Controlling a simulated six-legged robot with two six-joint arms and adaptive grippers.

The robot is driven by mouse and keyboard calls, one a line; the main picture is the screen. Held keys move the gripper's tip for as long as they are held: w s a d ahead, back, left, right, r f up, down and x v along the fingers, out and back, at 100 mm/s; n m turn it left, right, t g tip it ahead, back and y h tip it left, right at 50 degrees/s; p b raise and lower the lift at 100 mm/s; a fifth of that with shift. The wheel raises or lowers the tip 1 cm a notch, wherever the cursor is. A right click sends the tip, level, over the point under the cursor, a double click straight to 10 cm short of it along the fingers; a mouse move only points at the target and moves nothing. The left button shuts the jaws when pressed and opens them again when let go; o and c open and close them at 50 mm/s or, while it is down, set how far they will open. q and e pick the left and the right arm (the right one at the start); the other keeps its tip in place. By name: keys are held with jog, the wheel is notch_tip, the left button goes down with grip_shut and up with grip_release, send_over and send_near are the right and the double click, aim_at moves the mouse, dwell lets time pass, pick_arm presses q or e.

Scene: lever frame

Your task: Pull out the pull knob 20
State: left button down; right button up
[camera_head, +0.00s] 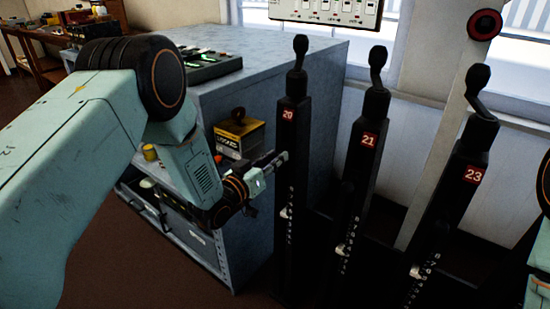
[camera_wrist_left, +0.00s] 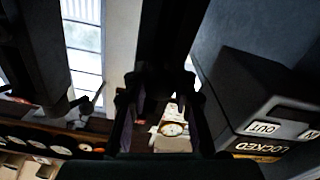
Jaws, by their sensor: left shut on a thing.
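A tall black lever post with the red number plate 20 (camera_head: 288,115) stands at the middle of the head view, its handle upright. My left gripper (camera_head: 281,160) is at the left side of this post, below the number plate. The pull knob 20 is hidden behind the fingers in the head view. In the wrist view my left gripper (camera_wrist_left: 160,95) has its fingers closed around a dark part in front of the dark post (camera_wrist_left: 170,35); its shape is hard to make out. My right gripper is out of view.
A white slanted beam (camera_head: 440,150) rises behind.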

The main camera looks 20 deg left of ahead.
pick_arm(q)
jog(key=shift+p+v, duration=0.45)
jog(key=shift+v, duration=0.55)
jog(key=c, duration=1.2)
grip_release()
jog(key=shift+s, duration=0.15)
jog(key=shift+o, duration=0.7)
jog(key=v, duration=1.1)
jog(key=shift+s, duration=0.4)
jog(key=shift+a, duration=0.1)
